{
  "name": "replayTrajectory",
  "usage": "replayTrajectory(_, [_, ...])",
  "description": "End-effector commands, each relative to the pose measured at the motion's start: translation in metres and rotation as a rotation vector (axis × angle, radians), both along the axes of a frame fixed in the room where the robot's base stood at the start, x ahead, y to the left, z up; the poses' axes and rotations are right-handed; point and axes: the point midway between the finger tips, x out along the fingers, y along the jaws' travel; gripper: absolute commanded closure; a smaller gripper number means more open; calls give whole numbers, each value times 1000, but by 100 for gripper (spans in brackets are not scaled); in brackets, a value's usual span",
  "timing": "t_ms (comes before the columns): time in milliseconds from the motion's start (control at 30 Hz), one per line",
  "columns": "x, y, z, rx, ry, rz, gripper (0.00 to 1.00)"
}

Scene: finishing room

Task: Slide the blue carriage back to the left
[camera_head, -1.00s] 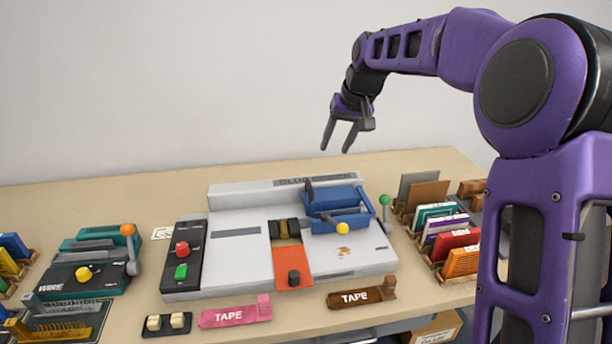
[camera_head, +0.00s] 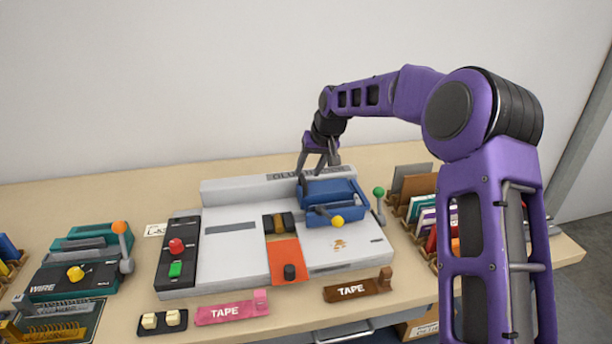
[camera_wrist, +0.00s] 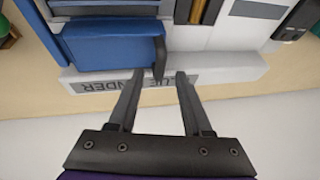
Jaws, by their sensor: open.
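The blue carriage (camera_head: 332,200) sits at the right end of the grey-white glue binder (camera_head: 228,258), with a yellow knob (camera_head: 337,221) at its front. My gripper (camera_head: 318,172) is open, pointing down at the carriage's back left corner, by the binder's raised rear wall. In the wrist view the open fingers (camera_wrist: 155,80) are on either side of a dark upright lever (camera_wrist: 159,60) at the edge of the blue carriage (camera_wrist: 110,50). The lever's tip lies near the line of the fingertips; I cannot tell if either finger touches it.
A green-knobbed lever (camera_head: 379,192) stands right of the binder. A black panel with red and green buttons (camera_head: 176,258) is at its left. An orange plate (camera_head: 286,260) lies mid-binder. A teal wire machine (camera_head: 80,265) is at left; a rack of boards (camera_head: 415,195) is at right.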

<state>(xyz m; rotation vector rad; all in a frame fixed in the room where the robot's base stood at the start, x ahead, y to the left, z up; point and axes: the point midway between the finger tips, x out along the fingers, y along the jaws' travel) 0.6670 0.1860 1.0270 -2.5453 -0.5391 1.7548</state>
Motion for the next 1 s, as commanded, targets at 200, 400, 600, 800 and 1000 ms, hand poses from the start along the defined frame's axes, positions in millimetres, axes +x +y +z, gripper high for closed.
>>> replayTrajectory(200, [8, 8, -23, 1, 0, 0, 50])
replayTrajectory(400, [10, 9, -28, 0, -1, 0, 50])
replayTrajectory(600, [10, 9, -28, 0, -1, 0, 56])
replayTrajectory(800, [10, 9, -28, 0, -1, 0, 92])
replayTrajectory(1000, [10, 9, -28, 0, -1, 0, 100])
